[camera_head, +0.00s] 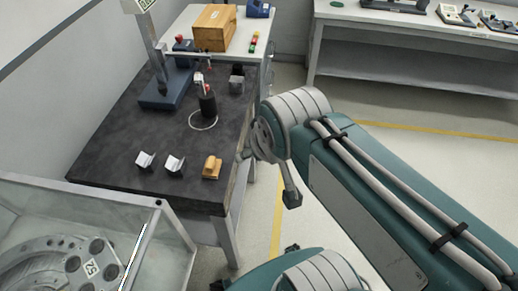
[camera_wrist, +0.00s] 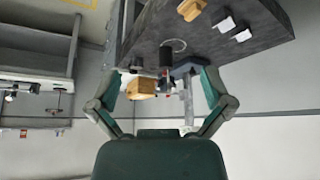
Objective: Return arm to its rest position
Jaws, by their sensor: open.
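My teal arm (camera_head: 370,190) reaches from the lower right to a grey joint beside the right edge of the black-topped table. In the wrist view my gripper (camera_wrist: 164,85) is open, its two fingers spread wide with nothing held between them. The wrist view is upside down, with the black tabletop (camera_wrist: 225,22) at the top. A wooden box (camera_wrist: 142,86) and a dark cylinder show between the fingers but are well beyond them. In the head view the arm hides much of the gripper, and I cannot make out both fingertips.
The black table (camera_head: 110,130) carries a blue-based stand (camera_head: 165,92), a black cylinder (camera_head: 208,104) in a white ring, two small pale blocks and an orange-tan block (camera_head: 212,167). A glass-walled case (camera_head: 170,250) stands at lower left. A white bench (camera_head: 420,25) lies behind; the floor between is clear.

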